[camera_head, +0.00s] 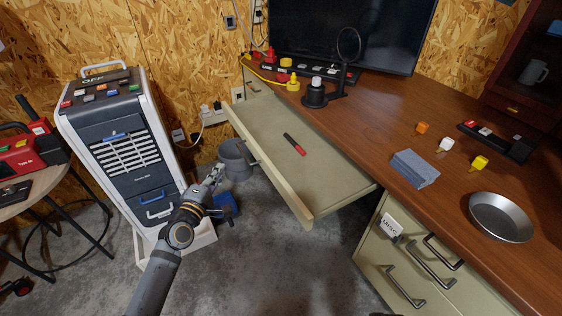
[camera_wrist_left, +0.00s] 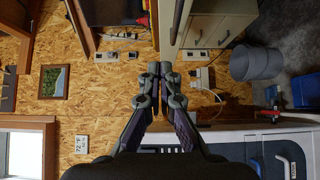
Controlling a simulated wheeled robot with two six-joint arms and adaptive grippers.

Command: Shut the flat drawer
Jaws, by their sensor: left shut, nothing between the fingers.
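The flat drawer (camera_head: 325,175) is beige and hangs pulled out from under the brown desktop. A red and black marker (camera_head: 294,144) lies inside it. In the left wrist view the closed fingertips (camera_wrist_left: 160,69) point toward the wood-panel wall. My right gripper is in neither view.
The desktop (camera_head: 390,115) carries a blue-grey block (camera_head: 415,168), a metal pan (camera_head: 500,217) and a monitor (camera_head: 350,30). A white and grey wheeled unit (camera_head: 125,140) stands left of my arm. A grey bucket (camera_head: 236,163) is on the floor near my gripper. Closed lower drawers (camera_head: 405,270) are at right.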

